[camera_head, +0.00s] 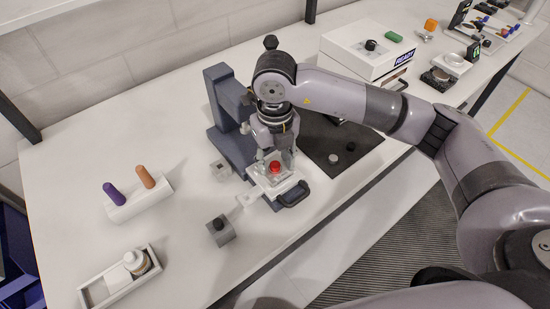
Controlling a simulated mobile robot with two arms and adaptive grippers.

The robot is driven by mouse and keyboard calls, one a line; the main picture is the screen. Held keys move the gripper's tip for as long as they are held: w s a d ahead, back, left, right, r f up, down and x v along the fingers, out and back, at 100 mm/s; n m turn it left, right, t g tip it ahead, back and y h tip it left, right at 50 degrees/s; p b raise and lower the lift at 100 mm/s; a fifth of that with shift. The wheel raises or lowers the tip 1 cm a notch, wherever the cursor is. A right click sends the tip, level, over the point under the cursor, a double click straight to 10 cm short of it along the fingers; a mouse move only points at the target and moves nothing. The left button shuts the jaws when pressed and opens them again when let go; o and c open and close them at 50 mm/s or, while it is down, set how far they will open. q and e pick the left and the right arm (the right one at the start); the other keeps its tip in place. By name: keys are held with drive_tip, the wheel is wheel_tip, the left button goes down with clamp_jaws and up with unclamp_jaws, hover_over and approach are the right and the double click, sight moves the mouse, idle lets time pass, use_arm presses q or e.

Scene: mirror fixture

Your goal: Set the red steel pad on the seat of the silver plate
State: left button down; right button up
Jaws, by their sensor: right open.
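The red steel pad (275,167) is a small round red piece at the front of the dark blue-grey fixture. It appears to sit on the silver plate (268,185), though its underside is hidden and I cannot tell exactly how it is seated. My right gripper (276,161) points down over the plate, with its fingers open on either side of the pad. Whether the fingers touch the pad is too small to tell. My left gripper is not in view.
The fixture (222,92) has a tall column behind the plate and a black handle (292,195) in front. A small grey block (220,231) with a black knob stands nearby. A white holder (140,198) and a tray (119,283) are left. A white box (365,49) stands behind.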

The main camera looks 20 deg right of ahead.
wheel_tip(320, 180, up, 12)
idle(0.4)
drive_tip(key=shift+f, duration=0.1)
